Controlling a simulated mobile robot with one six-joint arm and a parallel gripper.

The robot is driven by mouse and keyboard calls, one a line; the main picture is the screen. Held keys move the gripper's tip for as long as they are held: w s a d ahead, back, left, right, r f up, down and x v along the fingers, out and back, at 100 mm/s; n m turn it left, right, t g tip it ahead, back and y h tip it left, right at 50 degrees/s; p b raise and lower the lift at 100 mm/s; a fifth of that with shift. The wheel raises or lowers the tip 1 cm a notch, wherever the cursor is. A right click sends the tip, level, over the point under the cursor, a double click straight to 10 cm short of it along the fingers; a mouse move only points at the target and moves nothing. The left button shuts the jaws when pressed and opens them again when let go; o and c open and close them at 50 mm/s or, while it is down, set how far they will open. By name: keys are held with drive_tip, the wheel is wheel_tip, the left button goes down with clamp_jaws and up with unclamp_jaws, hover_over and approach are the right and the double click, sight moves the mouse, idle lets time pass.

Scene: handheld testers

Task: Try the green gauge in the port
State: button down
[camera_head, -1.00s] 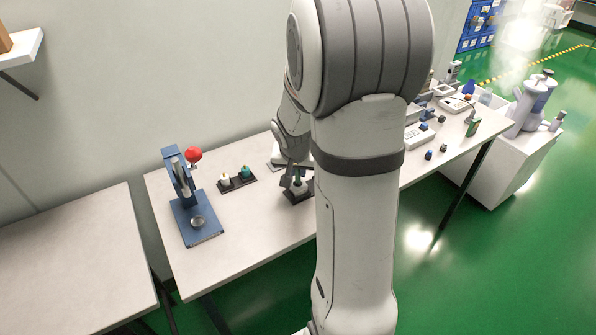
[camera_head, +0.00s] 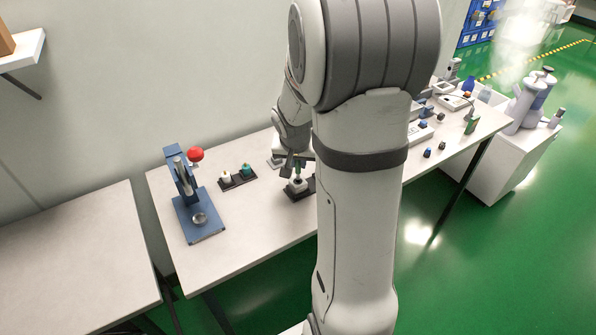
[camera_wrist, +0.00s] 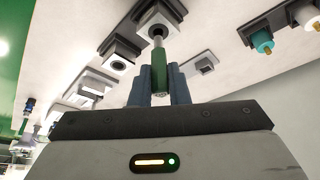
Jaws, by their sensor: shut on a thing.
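My gripper (camera_wrist: 159,88) is shut on the green gauge (camera_wrist: 159,70), seen upright between the jaws in the head view (camera_head: 297,169). The gauge has a green handle and a thin silver pin. In the wrist view the pin's tip overlaps the face of a white block on a dark base, the port (camera_wrist: 169,16). I cannot tell whether the tip is inside the hole or just above it. In the head view the port (camera_head: 297,184) stands directly below my gripper.
A dark rack (camera_head: 238,180) holds a white-topped and a teal gauge, left of the port. A blue press (camera_head: 199,222) with a red knob stands further left. Another block with a hole (camera_wrist: 118,62) is near the port. Devices crowd the table's right end.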

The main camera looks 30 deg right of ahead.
drive_tip(key=shift+r+p, duration=1.15)
drive_tip(key=shift+r, duration=0.85)
